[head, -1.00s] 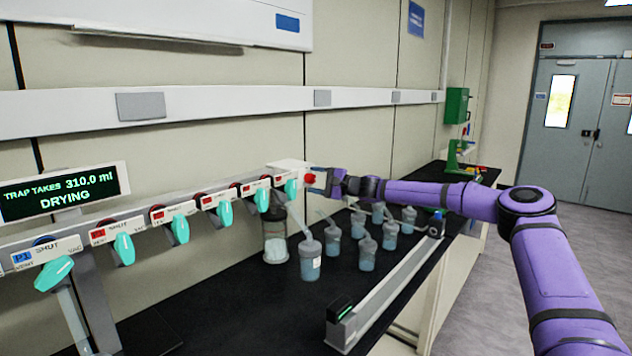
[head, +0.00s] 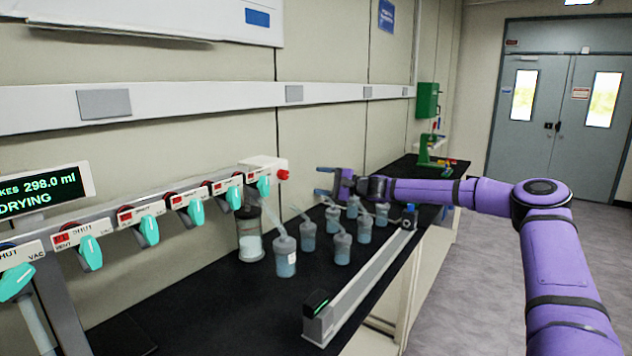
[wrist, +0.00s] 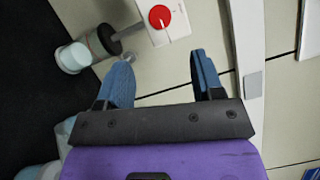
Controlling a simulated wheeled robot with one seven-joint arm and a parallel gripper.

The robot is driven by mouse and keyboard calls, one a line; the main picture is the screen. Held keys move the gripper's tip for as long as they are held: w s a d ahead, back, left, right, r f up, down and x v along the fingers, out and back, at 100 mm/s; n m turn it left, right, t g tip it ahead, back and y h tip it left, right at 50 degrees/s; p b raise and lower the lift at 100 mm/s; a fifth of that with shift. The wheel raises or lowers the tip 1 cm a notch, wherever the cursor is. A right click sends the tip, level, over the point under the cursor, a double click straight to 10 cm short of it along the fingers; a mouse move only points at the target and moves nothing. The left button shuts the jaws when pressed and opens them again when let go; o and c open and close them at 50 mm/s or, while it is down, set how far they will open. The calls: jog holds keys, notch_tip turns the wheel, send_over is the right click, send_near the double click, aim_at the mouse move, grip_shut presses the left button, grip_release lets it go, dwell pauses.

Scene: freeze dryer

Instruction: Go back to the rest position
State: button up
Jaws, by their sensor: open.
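My purple arm reaches in from the right in the head view, over the black bench. My gripper (head: 322,182) is at its end, to the right of the manifold's end box (head: 264,170) and above the group of flasks. In the wrist view the two blue fingers of my gripper (wrist: 160,75) stand apart with nothing between them. Beyond the fingers, the end box with its red knob (wrist: 160,16) shows, and it is apart from them.
A manifold with several teal valve handles (head: 149,230) runs along the left. A display (head: 45,188) reads 298.0 ml and DRYING. Several lidded flasks (head: 285,262) and a grey rail (head: 365,280) stand on the black bench (head: 225,310). Floor (head: 470,270) is open at right.

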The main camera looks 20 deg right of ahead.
dwell(0.3)
jog(key=s+a+f+n+g+h, duration=0.15)
jog(key=s+a+n+g, duration=0.45)
jog(key=a, duration=0.7)
jog(key=s+a+n+g+h, duration=0.1)
jog(key=s+a+h, duration=0.15)
jog(key=s, duration=0.35)
jog(key=s+a+n+g+h, duration=0.1)
jog(key=s+a+h, duration=0.1)
jog(key=s+h, duration=0.3)
jog(key=s+d+r+t+h, duration=0.1)
jog(key=s+d+r, duration=0.3)
jog(key=s, duration=0.9)
jog(key=s+d+r+t+h, duration=0.1)
jog(key=s+d+r+h, duration=0.2)
jog(key=s, duration=1)
jog(key=s+d+r+t+h, duration=0.1)
jog(key=s+d+r+h, duration=0.2)
jog(key=s+d, duration=0.4)
jog(key=s+r, duration=0.1)
jog(key=s, duration=0.6)
jog(key=shift+d+r+n, duration=0.3)
jog(key=shift+d, duration=0.05)
